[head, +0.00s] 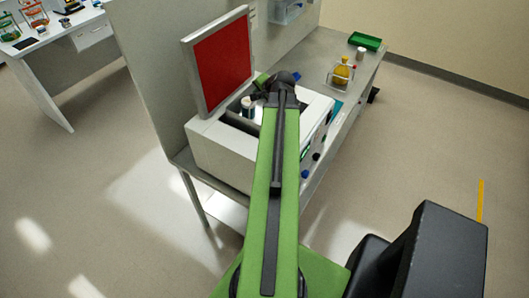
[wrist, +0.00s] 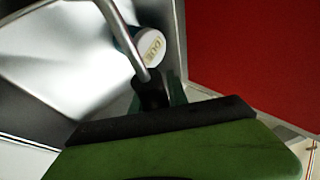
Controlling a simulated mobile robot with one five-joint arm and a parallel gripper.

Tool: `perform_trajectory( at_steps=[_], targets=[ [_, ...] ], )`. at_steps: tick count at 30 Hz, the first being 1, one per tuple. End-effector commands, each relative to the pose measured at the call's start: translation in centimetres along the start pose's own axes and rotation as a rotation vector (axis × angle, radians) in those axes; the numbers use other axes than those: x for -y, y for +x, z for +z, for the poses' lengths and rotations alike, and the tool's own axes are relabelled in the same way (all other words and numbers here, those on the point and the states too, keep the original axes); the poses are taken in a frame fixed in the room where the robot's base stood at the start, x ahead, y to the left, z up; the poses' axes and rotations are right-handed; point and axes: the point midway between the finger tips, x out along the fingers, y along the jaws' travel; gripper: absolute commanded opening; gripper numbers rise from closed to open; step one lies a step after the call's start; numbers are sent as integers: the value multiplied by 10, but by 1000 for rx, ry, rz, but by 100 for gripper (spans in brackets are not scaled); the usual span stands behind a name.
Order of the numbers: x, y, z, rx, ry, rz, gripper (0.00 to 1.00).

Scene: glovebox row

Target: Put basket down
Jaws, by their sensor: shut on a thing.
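My gripper (wrist: 155,92) is shut on a thin grey metal rod (wrist: 122,38), which looks like the handle of the basket. In the head view my gripper sits over the open white box, mostly hidden by my own arm. A jar with a white lettered cap (wrist: 150,47) is right beside the rod, inside the metal-walled chamber; its cap also shows in the head view (head: 248,102). The basket's body and floor contact are hidden, so I cannot tell whether it hangs or rests.
The white box (head: 215,150) has its red-lined lid (head: 220,60) standing open on the left. The bench (head: 335,50) also holds a tray with a yellow flask (head: 342,72), a white-capped bottle (head: 360,53) and a green tray (head: 365,41). A second table (head: 60,40) stands far left.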

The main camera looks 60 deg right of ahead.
Motion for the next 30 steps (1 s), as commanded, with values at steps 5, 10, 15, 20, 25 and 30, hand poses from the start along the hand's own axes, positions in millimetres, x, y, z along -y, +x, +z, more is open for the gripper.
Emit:
perform_trajectory(
  at_steps=[5,10,15,20,25,30],
  targets=[
    [-25,25,11,0,0,-1,0],
    [-25,26,11,0,0,-1,0],
    [-33,33,14,0,0,-1,0],
    [-55,55,24,1,0,-1,0],
    [-70,70,30,1,-1,-2,0],
    [-70,70,31,1,-1,-2,0]
  ],
)
